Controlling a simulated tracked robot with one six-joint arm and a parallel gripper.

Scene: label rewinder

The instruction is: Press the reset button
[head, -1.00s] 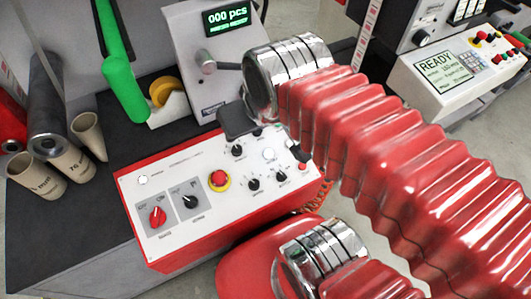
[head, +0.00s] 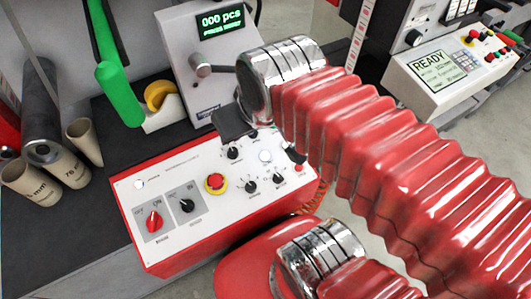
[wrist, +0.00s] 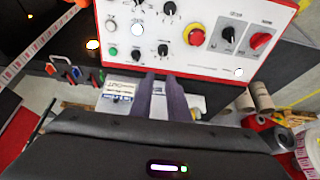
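The white control panel (head: 165,210) with red sides carries several knobs, a red mushroom button on yellow (head: 215,183) and a round white button (head: 265,156). The white button also shows in the wrist view (wrist: 137,30), with a green button (wrist: 111,51) near it. The panel's small labels are unreadable, so I cannot tell which button is the reset. My gripper (wrist: 160,78) is over the panel's edge in the wrist view, its two dark fingers slightly apart and empty.
A display (head: 220,21) behind the panel reads "000 pcs" and apparently "PRESS RESET". Cardboard cores (head: 30,180), a green-handled tool (head: 120,95) and a yellow tape roll (head: 160,94) stand left and behind. Another machine (head: 445,65) showing "READY" is at the right.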

